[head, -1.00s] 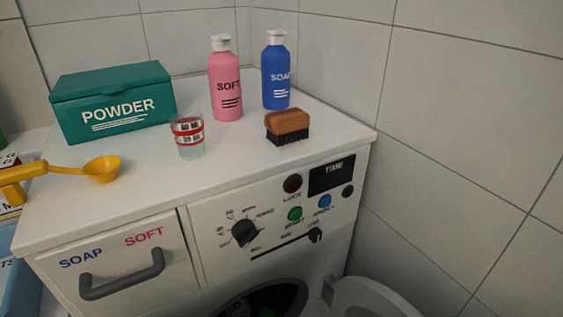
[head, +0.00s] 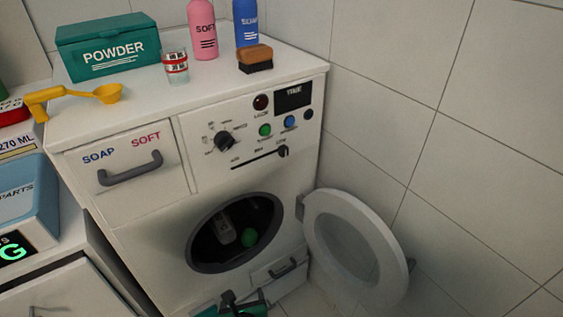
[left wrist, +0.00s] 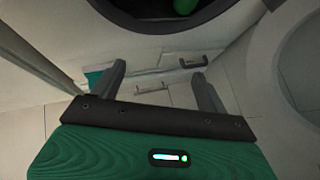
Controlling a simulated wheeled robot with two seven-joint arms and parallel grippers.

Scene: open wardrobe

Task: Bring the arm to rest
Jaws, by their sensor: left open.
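My left gripper (head: 230,300) shows at the bottom edge of the head view, low in front of the white washing machine (head: 140,235). Its green body and dark fingers also show in the left wrist view (left wrist: 162,82), where the fingers are spread apart with nothing between them. Beyond the fingers are the machine's lower front and the floor. My right gripper is in neither view.
The machine's round door (head: 312,235) stands open to the right of the drum opening (head: 205,258). A green item (head: 249,238) is inside. Bottles, a powder box (head: 110,55), a glass (head: 176,70), a brush (head: 255,56) and a yellow scoop (head: 108,94) are on top.

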